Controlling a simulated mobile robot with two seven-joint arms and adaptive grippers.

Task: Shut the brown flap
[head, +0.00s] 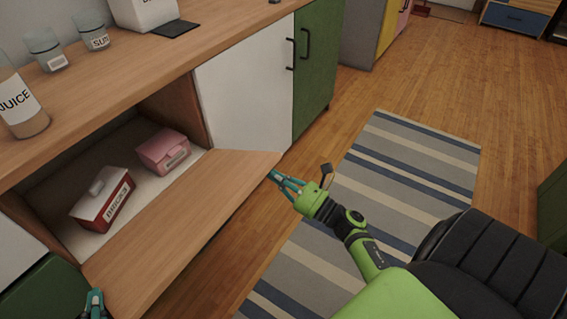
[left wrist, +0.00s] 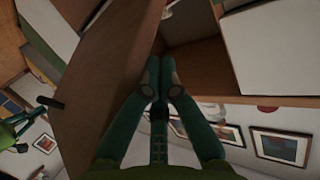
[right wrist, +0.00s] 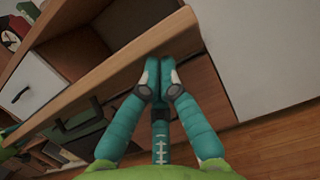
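The brown flap (head: 185,225) is a wooden panel hinged along its lower edge on the counter cabinet. It hangs open, tilted outward, with the compartment behind it exposed. My right gripper (head: 272,175) is at the flap's right outer corner, with fingertips together; contact is unclear. In the right wrist view the flap's edge (right wrist: 100,72) runs just beyond the fingertips (right wrist: 158,78). My left gripper (head: 95,300) is at the flap's near left corner, partly cut off by the frame. In the left wrist view its fingertips (left wrist: 158,78) are together beside the brown panel (left wrist: 105,60).
A red and white box (head: 102,200) and a pink box (head: 163,152) sit inside the compartment, behind the flap. Jars and a juice container (head: 22,108) stand on the countertop. A white door (head: 245,90) adjoins on the right. A striped rug (head: 400,180) lies on the floor.

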